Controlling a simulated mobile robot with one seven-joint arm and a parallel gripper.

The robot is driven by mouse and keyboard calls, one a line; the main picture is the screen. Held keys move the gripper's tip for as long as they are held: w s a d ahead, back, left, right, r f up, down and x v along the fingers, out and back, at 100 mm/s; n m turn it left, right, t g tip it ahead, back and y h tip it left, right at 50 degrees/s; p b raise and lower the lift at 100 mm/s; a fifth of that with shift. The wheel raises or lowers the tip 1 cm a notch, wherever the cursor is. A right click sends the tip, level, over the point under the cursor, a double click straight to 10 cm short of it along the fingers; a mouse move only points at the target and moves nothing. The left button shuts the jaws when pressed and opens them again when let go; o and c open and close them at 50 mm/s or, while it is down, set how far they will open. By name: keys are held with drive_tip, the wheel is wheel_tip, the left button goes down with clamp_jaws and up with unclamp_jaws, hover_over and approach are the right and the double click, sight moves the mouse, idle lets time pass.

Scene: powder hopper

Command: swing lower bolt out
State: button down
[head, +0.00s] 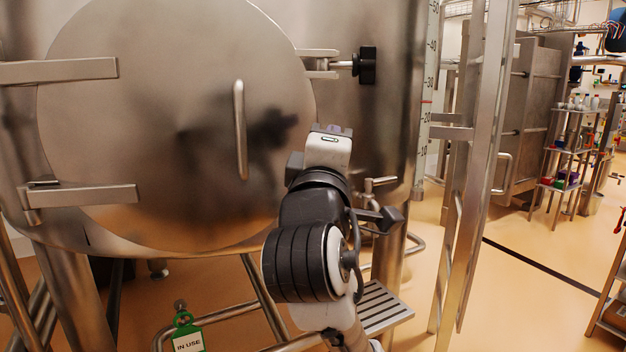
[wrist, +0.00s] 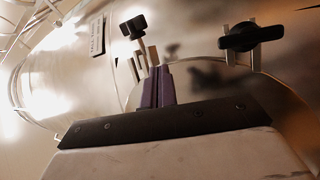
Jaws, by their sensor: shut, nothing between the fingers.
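The hopper's round steel door (head: 130,110) appears shut in the head view. The upper bolt (head: 367,65) has a black knob and lies level in its bracket at the door's upper right edge. The lower bolt's black knob (head: 390,218) shows right of my arm, which hides part of that bolt. My gripper (head: 331,129) is in front of the door's right edge, between the two bolts. In the wrist view its purple fingers (wrist: 157,86) are shut and empty. A black knob on a rod (wrist: 133,27) stands just beyond them; I cannot tell whether they touch. Another knob (wrist: 252,37) sits to the right.
A vertical door handle (head: 240,130) stands out left of my gripper. Hinge arms (head: 80,196) are at the door's left. A ladder-like steel frame (head: 470,150) rises at right, and a step (head: 382,306) is below. A green "IN USE" tag (head: 187,332) hangs under the hopper.

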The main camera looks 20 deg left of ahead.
drive_tip(key=s+a+f+m+g+h+p, duration=0.3)
drive_tip(key=s+a+f+h, duration=0.5)
drive_tip(key=a+f+h, duration=0.15)
drive_tip(key=d+p+x, duration=0.2)
drive_tip(key=x, duration=1.1)
drive_tip(key=shift+s+r+y, duration=0.2)
drive_tip(key=shift+s+y, duration=0.1)
drive_tip(key=shift+y, duration=0.05)
drive_tip(key=shift+d, duration=0.15)
